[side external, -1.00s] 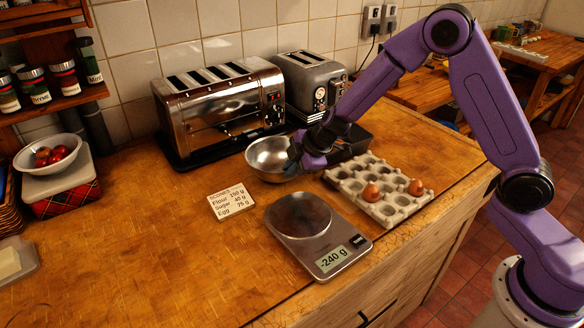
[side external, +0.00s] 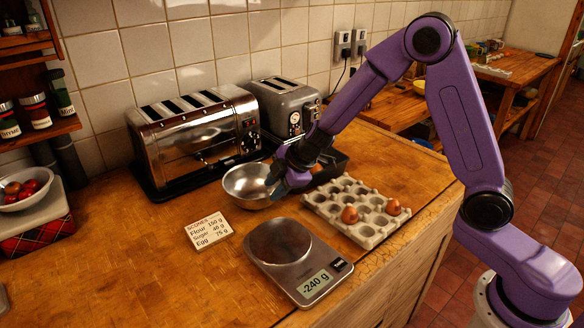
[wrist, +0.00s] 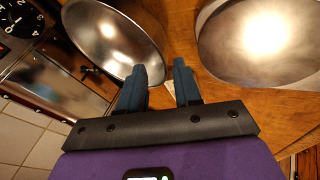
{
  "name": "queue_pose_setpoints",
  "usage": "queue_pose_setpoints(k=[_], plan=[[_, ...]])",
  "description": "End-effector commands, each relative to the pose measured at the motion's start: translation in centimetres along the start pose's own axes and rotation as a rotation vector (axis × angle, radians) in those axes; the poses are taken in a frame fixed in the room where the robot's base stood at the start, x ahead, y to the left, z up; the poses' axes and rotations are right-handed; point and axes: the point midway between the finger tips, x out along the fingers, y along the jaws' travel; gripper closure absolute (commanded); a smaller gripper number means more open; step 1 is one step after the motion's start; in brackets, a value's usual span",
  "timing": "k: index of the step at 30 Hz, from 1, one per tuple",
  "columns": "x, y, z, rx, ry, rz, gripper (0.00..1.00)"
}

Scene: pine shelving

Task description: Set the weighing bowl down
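The weighing bowl (side external: 246,184) is a shiny metal bowl at the worktop's middle, in front of the toasters. It appears to rest on the wood, though its underside is hard to make out. In the wrist view the bowl (wrist: 108,38) lies left of my fingers, its near rim partly hidden by the left finger. My gripper (wrist: 168,78) is at the bowl's right rim. Its blue fingers stand a small gap apart, with wood showing between them; I see no rim clamped there. The kitchen scale (side external: 317,288), with a round pan, reads -240 g and has no bowl on it.
An egg tray (side external: 340,219) with two brown eggs stands right of the bowl. A recipe card (side external: 208,229) lies in front. A chrome toaster (side external: 190,140) and a grey toaster (side external: 287,108) stand behind. A dark tin (side external: 333,165) is behind my gripper.

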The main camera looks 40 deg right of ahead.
Motion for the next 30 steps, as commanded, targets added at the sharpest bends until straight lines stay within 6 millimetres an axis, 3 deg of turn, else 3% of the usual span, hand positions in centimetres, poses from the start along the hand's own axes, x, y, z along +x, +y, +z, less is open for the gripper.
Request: queue_pose_setpoints(k=[30], plan=[[-4.8, 0.0, -0.1, 0.0, 0.004, 0.002, 0.67]])
